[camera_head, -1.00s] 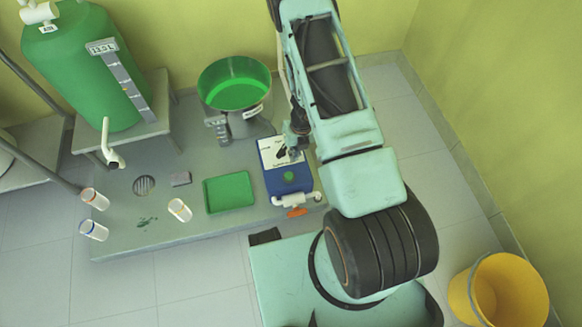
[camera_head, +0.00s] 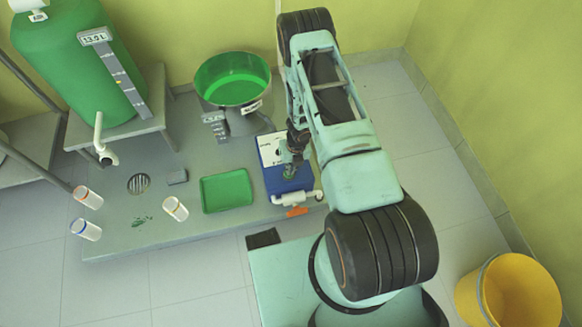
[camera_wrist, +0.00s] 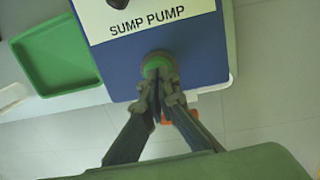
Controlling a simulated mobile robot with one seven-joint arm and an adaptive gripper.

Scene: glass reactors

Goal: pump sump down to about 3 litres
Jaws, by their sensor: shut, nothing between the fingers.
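The sump (camera_head: 233,88) is a round green basin with bright green liquid, on a grey stand with a small scale beside it. The blue sump pump box (camera_head: 274,182) has a white labelled top panel and a green button. In the wrist view, the "SUMP PUMP" label and the green button (camera_wrist: 157,62) show. My gripper (camera_head: 289,170) is shut and empty, over the button. In the wrist view its fingertips (camera_wrist: 160,80) overlap the button's near edge; I cannot tell whether it is pressed in. A large green tank (camera_head: 75,65) carries a display reading about 13.0 L.
A green tray (camera_head: 226,191) lies left of the pump. A white pipe with an orange handle (camera_head: 297,212) is at the pump's front. A yellow bucket (camera_head: 518,290) is at lower right.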

